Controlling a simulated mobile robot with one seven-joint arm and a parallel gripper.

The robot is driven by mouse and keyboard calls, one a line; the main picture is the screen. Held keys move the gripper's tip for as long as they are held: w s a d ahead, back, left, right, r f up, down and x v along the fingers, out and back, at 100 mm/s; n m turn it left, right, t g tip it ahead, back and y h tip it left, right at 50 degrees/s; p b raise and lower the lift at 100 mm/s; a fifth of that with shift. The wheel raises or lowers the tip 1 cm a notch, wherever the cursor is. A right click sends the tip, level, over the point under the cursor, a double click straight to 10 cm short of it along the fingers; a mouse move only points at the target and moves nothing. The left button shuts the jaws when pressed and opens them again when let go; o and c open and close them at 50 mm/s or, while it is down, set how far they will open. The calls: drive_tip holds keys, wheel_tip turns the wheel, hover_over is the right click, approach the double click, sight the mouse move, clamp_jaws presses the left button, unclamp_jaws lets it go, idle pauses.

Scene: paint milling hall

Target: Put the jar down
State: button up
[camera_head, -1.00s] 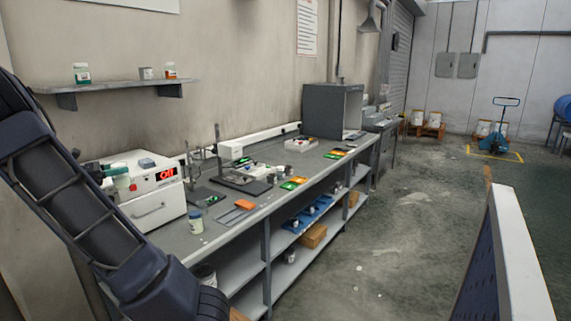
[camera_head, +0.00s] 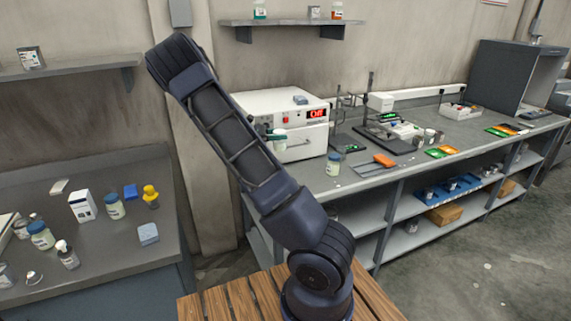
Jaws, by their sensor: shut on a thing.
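My gripper (camera_head: 268,136) shows just right of my dark arm, in front of the white oven's left side, and is partly hidden by the arm. It is shut on a small jar (camera_head: 280,145), pale with a green part near the top. The jar looks held up in the air, apart from the bench. Its base and the fingertips are too small to tell clearly. Another jar (camera_head: 333,165), pale yellow with a blue-green lid, stands upright on the long grey bench (camera_head: 350,183) in front of the oven.
The white oven (camera_head: 285,105) reads "Off". An orange item (camera_head: 384,160) and a stand (camera_head: 345,140) are on the long bench. Shelves (camera_head: 292,22) hang above.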

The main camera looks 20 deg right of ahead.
wheel_tip(320, 180, down, 14)
drive_tip(key=shift+f, duration=0.25)
idle(0.3)
drive_tip(key=o, duration=1.1)
drive_tip(key=shift+f, duration=0.1)
drive_tip(key=shift+c, duration=0.2)
drive_tip(key=v, duration=1.2)
